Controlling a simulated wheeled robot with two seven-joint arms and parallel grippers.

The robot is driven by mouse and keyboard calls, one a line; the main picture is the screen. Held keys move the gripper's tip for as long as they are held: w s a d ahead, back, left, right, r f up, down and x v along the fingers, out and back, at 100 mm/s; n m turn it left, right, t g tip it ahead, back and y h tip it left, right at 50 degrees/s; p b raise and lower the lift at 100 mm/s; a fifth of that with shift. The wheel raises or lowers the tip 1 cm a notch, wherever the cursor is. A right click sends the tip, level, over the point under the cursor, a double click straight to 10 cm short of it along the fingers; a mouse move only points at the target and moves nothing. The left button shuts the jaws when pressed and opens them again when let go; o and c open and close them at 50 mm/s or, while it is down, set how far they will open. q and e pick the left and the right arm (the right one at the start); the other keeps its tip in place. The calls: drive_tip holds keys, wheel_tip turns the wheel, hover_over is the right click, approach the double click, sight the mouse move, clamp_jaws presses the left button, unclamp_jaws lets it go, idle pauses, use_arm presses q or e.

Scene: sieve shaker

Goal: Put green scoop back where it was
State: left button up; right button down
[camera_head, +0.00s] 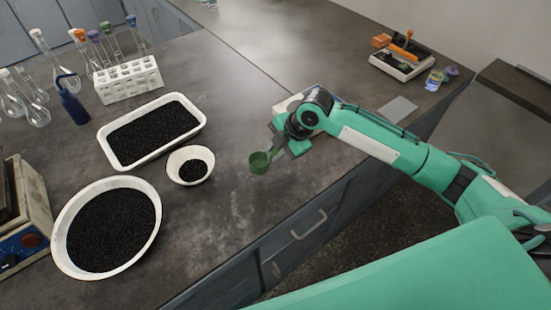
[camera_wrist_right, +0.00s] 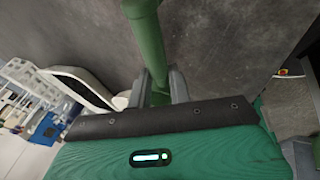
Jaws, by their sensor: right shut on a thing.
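The green scoop (camera_head: 259,162) is in my right gripper (camera_head: 282,143), held by its handle over the bench. Its round cup points left, a short way right of the small white bowl. In the right wrist view the green handle (camera_wrist_right: 147,50) runs up from between the two fingers (camera_wrist_right: 160,88), which are shut on it. I cannot tell the exact height of the scoop above the bench. The left gripper is not in view.
A small bowl (camera_head: 178,152), a rectangular tray (camera_head: 105,155) and a large round pan (camera_head: 61,245) hold black grains. A white tube rack (camera_head: 128,82) and several flasks stand at the back left. The bench (camera_head: 225,215) is clear in front of the scoop.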

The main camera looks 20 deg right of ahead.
wheel_tip(320, 180, down, 4)
drive_tip(key=shift+r, duration=0.2)
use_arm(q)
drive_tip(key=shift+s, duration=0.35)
use_arm(e)
drive_tip(key=shift+f, duration=0.15)
drive_tip(key=c, duration=1.3)
unclamp_jaws()
drive_tip(key=shift+f, duration=0.1)
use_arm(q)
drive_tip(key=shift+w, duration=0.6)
use_arm(e)
drive_tip(key=v, duration=1.2)
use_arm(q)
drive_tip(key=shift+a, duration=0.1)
